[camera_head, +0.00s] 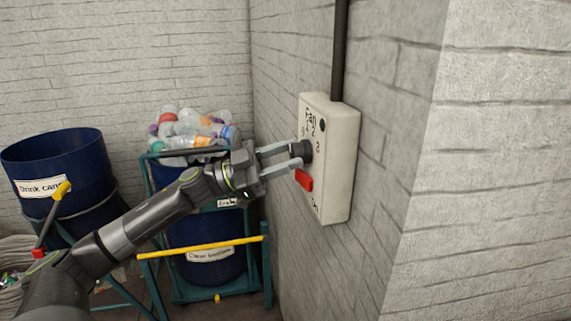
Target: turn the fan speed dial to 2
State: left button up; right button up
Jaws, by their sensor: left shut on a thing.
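The fan control box (340,165) is a cream box fixed to the grey block wall, with dark markings on its face. The dark round dial (306,151) sits on that face, partly covered by a finger. A red part (304,180) sits just below the dial. My left gripper (298,157) reaches in from the left and is shut on the dial, one finger above it and one lower. Which mark the dial points to cannot be read. My right gripper is out of view.
A dark conduit (340,50) runs up the wall from the box. A blue drum labelled for drink cans (85,150) stands at the left. A blue drum of clear bottles (205,232) stands in a teal frame with a yellow bar (200,248), below my left arm.

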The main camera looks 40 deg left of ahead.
pick_arm(q)
jog(key=m+g, duration=0.1)
jog(key=m, duration=0.2)
jog(key=m+g+b, duration=0.1)
jog(key=m, duration=0.2)
jog(key=shift+w+a+r+g+h, duration=0.1)
jog(key=shift+g+h, duration=0.2)
jog(key=shift+g, duration=0.1)
jog(key=shift+r+m+g+b, duration=0.15)
jog(key=shift+m+g, duration=0.35)
jog(key=shift+m, duration=0.8)
jog(key=shift+m+g+b, duration=0.15)
jog(key=shift+m+g, duration=0.35)
jog(key=shift+m, duration=0.8)
jog(key=shift+y, duration=0.4)
jog(key=o, duration=1)
jog(key=shift+a, duration=0.15)
